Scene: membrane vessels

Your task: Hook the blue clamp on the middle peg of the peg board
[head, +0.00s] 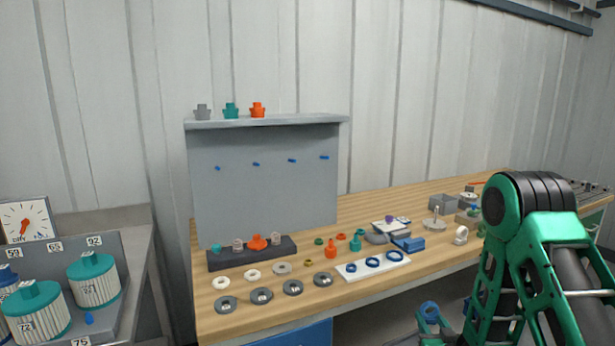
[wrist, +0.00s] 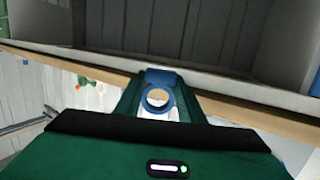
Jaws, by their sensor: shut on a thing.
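My gripper (head: 432,318) is low at the bottom right of the head view, in front of the table. It is shut on the blue clamp (head: 429,307), a ring-shaped piece. In the wrist view the blue clamp (wrist: 158,76) shows between the green fingers, with its round opening facing the camera. The grey peg board (head: 265,190) stands upright at the back left of the table, apart from the gripper. Several small blue pegs stick out in a row; two inner ones are a left peg (head: 256,164) and a right peg (head: 292,160). All visible pegs look bare.
The wooden table (head: 390,272) lies between my gripper and the board. A dark rack (head: 252,254), grey discs and a white tray (head: 372,265) with blue rings stand before the board. Orange and teal fittings stand nearby. Its top shelf (head: 265,122) holds three fittings.

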